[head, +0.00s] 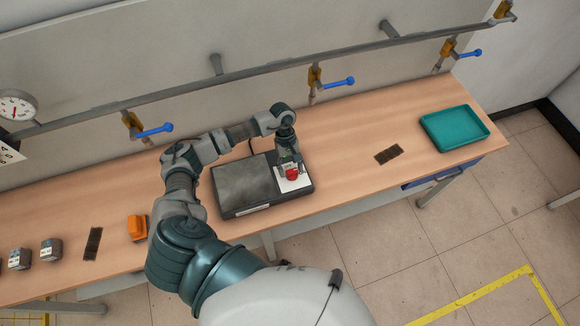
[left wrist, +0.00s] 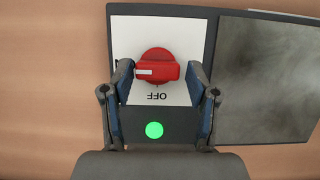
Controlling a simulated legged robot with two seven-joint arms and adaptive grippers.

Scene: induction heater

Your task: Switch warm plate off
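The warm plate (head: 243,184) is a dark box with a grey heating surface on its left and a white panel on its right in the head view. A red knob (head: 292,174) sits on that panel. In the left wrist view the red knob (left wrist: 155,66) has its white mark pointing left, and OFF is printed beside it. A green light (left wrist: 154,130) is lit on the box. My left gripper (head: 289,165) is over the panel, pointing down. Its fingers (left wrist: 160,82) are apart, one on each side of the knob; contact is unclear. My right gripper is not in view.
The wooden bench (head: 340,135) also holds a teal tray (head: 455,128), a dark mesh piece (head: 389,154) and an orange object (head: 138,227). A pipe (head: 260,72) with blue-handled valves runs along the wall behind. The bench right of the warm plate is mostly clear.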

